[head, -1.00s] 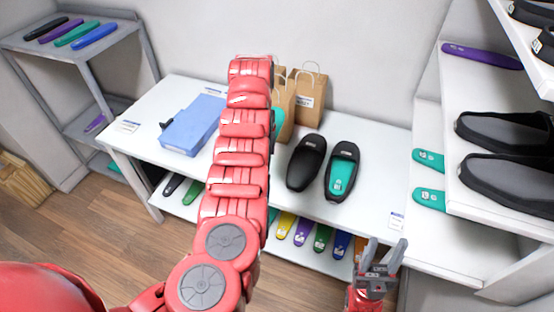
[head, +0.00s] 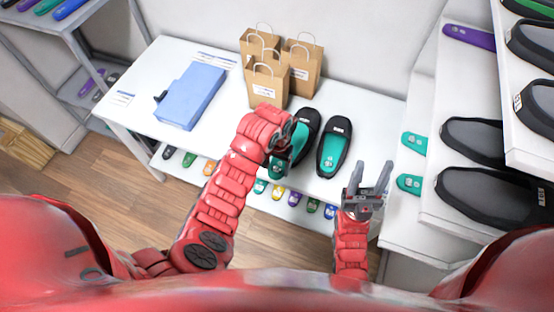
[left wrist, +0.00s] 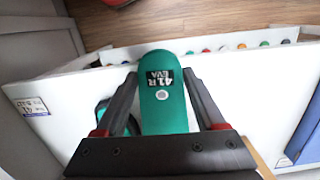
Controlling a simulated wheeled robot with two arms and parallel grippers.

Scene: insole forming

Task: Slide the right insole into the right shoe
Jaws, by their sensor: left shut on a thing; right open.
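Two black shoes stand side by side on the white table. The one on the right (head: 337,132) has a teal insole (head: 331,155) in it. The one on the left (head: 311,117) is partly hidden by my left arm and a second teal insole (head: 299,146). My left gripper (head: 285,140) is shut on this second insole, over the left-hand shoe. In the left wrist view the held insole (left wrist: 163,115) is marked 41R EVA and lies between the fingers. Whether it touches the shoe is hidden. My right gripper (head: 371,166) is open and empty, right of the shoes.
Several paper bags (head: 302,68) stand behind the shoes. A blue box (head: 190,96) lies on the table's left. Shelves with black shoes (head: 490,195) and teal insoles (head: 409,184) rise at the right. More insoles lie on a shelf under the table.

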